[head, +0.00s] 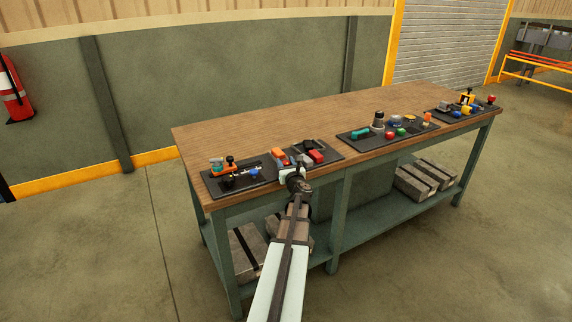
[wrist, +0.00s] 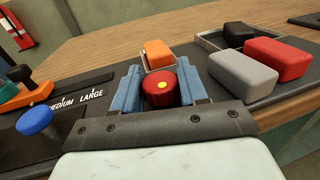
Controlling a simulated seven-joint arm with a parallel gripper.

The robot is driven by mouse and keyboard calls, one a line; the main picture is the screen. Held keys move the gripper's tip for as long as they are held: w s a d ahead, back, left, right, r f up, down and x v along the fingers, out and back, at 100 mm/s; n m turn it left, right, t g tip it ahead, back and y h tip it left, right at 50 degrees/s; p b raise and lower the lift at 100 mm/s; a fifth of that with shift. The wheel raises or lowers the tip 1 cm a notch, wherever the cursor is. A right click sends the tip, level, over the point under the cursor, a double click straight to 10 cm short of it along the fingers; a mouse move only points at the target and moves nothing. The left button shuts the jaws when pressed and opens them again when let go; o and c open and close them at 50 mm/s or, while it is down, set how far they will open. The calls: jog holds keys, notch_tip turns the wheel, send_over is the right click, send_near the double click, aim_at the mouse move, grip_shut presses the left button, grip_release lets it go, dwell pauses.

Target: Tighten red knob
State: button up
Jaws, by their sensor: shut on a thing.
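The red knob (wrist: 163,96) is round with ribbed sides and a yellow dot on its top. In the head view, my gripper (head: 291,172) is at the front edge of the bench, over the second board from the left. My gripper and arm mostly hide the knob there. Its lower part and mount are hidden in the wrist view.
An orange block (wrist: 158,54) lies in a small tray just behind the knob. Grey (wrist: 243,72), red (wrist: 277,58) and black (wrist: 238,33) blocks are to the right. A blue knob (wrist: 34,119) stands to the left. The wooden bench (head: 240,122) is clear behind the boards.

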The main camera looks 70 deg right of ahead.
jog(key=shift+r+m+g+h, duration=0.1)
jog(key=shift+m+g+h, duration=0.6)
jog(key=shift+g, duration=0.4)
jog(key=o, duration=1)
jog(key=shift+a, duration=0.1)
jog(key=v, duration=1.3)
jog(key=shift+s+a, duration=0.15)
jog(key=shift+a, duration=0.15)
